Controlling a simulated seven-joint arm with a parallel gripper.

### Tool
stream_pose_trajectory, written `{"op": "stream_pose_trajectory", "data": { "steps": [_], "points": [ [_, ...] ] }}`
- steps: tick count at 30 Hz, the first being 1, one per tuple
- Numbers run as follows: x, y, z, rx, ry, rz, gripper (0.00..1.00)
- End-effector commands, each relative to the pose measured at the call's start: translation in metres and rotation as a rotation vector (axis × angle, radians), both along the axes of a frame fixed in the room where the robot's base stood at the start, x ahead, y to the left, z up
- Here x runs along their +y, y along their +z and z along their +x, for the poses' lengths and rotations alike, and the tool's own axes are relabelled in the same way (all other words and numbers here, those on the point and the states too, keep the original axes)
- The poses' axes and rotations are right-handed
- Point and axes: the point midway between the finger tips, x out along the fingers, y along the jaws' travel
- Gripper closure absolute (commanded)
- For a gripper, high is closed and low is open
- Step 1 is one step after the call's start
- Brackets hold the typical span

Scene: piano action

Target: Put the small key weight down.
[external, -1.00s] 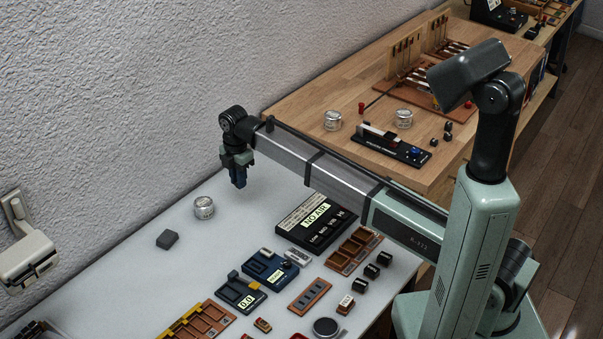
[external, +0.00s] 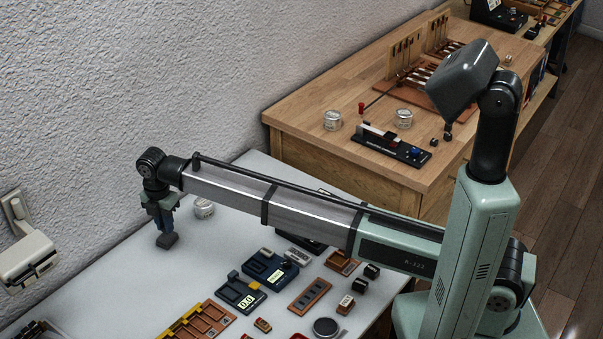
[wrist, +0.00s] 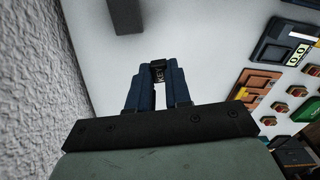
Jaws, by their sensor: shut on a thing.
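My gripper (external: 162,230) points down over the white table near its wall side. In the wrist view its two blue fingers (wrist: 158,75) are shut on the small key weight (wrist: 158,72), a small dark piece with pale "KEY" lettering. The fingers cover much of it. In the external view I cannot make the weight out between the fingertips. Its height above the table is hard to tell.
A dark grey block (external: 168,241) lies by the fingertips in the external view; the wrist view shows it apart from them (wrist: 128,16). A silver tin (external: 204,208) stands to the right. Trays and devices (external: 241,293) fill the right side. White table left of the block is clear.

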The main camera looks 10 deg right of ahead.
Motion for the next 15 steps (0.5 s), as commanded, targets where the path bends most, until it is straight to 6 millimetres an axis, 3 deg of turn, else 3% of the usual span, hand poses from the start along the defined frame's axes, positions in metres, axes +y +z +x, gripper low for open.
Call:
{"op": "stream_pose_trajectory", "data": {
  "steps": [1, 6, 11, 15],
  "points": [
    [0.019, 0.001, -0.006, 0.000, 0.009, 0.000, 1.00],
    [0.060, 0.002, -0.010, -0.002, -0.029, 0.000, 1.00],
    [0.081, 0.004, 0.002, -0.003, -0.132, 0.003, 1.00],
    [0.080, 0.004, 0.001, -0.003, -0.222, 0.005, 1.00]
  ]
}}
